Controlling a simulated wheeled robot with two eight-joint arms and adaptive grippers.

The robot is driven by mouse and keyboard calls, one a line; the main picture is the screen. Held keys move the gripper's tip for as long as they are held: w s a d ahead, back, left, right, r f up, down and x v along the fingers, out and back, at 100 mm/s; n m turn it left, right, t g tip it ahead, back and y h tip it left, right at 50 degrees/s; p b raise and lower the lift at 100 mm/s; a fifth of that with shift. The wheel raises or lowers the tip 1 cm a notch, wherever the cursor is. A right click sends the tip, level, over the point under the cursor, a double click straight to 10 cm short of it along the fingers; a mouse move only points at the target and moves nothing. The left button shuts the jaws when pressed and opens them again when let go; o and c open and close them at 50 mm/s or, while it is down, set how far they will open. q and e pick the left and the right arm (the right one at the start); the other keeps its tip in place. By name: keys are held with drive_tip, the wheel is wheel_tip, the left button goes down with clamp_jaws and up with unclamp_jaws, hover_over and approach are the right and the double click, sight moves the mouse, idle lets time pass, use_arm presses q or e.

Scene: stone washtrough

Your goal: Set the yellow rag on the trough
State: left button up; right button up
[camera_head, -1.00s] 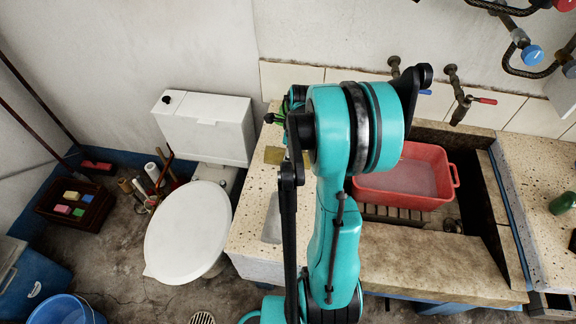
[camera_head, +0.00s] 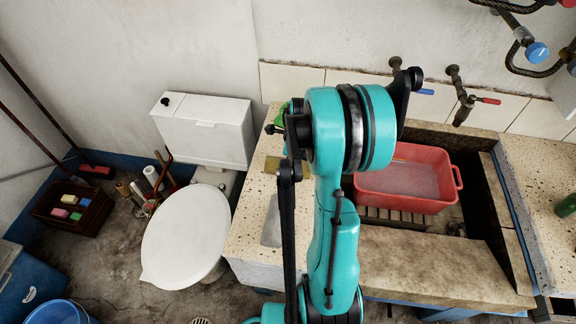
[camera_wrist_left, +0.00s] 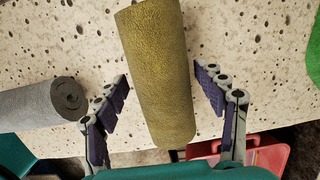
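The yellow rag is a rolled, olive-yellow cylinder (camera_wrist_left: 158,70) lying on a speckled stone top in the left wrist view. In the head view a small part of it (camera_head: 272,164) shows on the trough's left ledge (camera_head: 253,205), beside my arm. My left gripper (camera_wrist_left: 161,82) is open. Its dark ridged fingers stand on either side of the rag, with a small gap visible on each side. In the head view my teal arm hides this gripper. My right gripper is in neither view.
A grey roll (camera_wrist_left: 45,103) lies left of the rag, and a green thing (camera_wrist_left: 314,50) is at the right edge. A red basin (camera_head: 405,200) sits in the trough. The trough's front slab (camera_head: 430,262) is bare. A toilet (camera_head: 187,235) stands to the left.

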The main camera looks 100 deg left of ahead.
sight(294, 164)
use_arm(q)
wheel_tip(294, 164, up, 12)
drive_tip(key=w+p, duration=0.1)
drive_tip(key=p, duration=0.4)
drive_tip(key=shift+w+r, duration=0.15)
drive_tip(key=shift+w, duration=0.2)
drive_tip(key=shift+d, duration=0.1)
drive_tip(key=w+d+r+t+y, duration=0.15)
drive_tip(key=w+d, duration=0.25)
drive_tip(key=w, duration=0.7)
drive_tip(key=w+d+r+t+y, duration=0.15)
drive_tip(key=w+d, duration=0.25)
drive_tip(key=w, duration=0.6)
drive_tip(key=w+d+r, duration=0.2)
drive_tip(key=w+d, duration=0.2)
drive_tip(key=w, duration=0.7)
drive_tip(key=w+d+t+h, duration=0.1)
drive_tip(key=w+d+t, duration=0.2)
drive_tip(key=d, duration=1.2)
drive_tip(key=w+d+r+n+t+h, duration=0.1)
drive_tip(key=w+d, duration=0.6)
drive_tip(key=d, duration=0.9)
drive_tip(key=shift+r+t+h, duration=0.15)
drive_tip(key=shift+t+h, duration=0.45)
drive_tip(key=shift+t, duration=0.4)
